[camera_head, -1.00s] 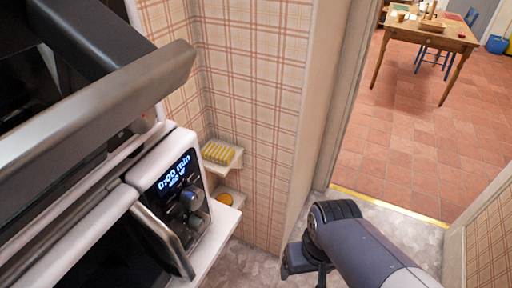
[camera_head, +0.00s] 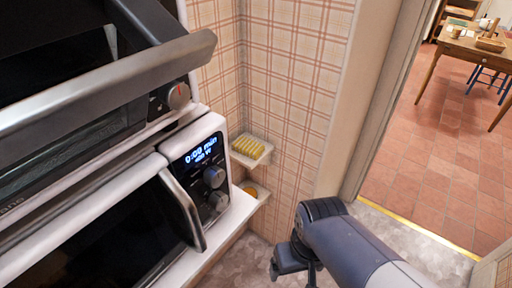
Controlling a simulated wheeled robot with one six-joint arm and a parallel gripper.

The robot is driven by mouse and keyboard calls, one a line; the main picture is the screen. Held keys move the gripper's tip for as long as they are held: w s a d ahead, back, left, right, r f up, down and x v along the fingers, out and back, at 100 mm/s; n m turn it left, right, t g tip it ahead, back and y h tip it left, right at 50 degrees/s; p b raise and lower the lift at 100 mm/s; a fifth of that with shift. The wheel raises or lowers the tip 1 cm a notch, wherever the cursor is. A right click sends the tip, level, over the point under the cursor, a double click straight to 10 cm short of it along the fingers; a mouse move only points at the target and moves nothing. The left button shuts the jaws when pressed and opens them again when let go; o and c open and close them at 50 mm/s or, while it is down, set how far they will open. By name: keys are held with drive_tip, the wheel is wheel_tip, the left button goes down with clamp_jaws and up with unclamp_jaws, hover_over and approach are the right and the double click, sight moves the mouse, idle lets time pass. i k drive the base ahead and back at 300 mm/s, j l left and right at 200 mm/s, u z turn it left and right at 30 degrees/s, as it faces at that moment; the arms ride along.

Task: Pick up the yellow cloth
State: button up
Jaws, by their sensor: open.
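A yellow striped cloth (camera_head: 248,146) lies on a small white wall shelf (camera_head: 263,157) in the corner, just right of the microwave. It looks folded, though it is small in view. My gripper (camera_head: 293,272) is at the lower middle of the view, below and to the right of the shelf. It is apart from the cloth and holds nothing that I can see. Its fingers are partly cut off by the bottom edge of the picture.
A microwave (camera_head: 190,160) with a lit display stands at the left, under an oven (camera_head: 100,110) with a large handle. A lower shelf holds an orange thing (camera_head: 251,191). A doorway at the right opens onto a tiled room with a wooden table (camera_head: 470,48).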

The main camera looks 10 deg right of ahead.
sight(245, 146)
drive_tip(key=l, duration=1.35)
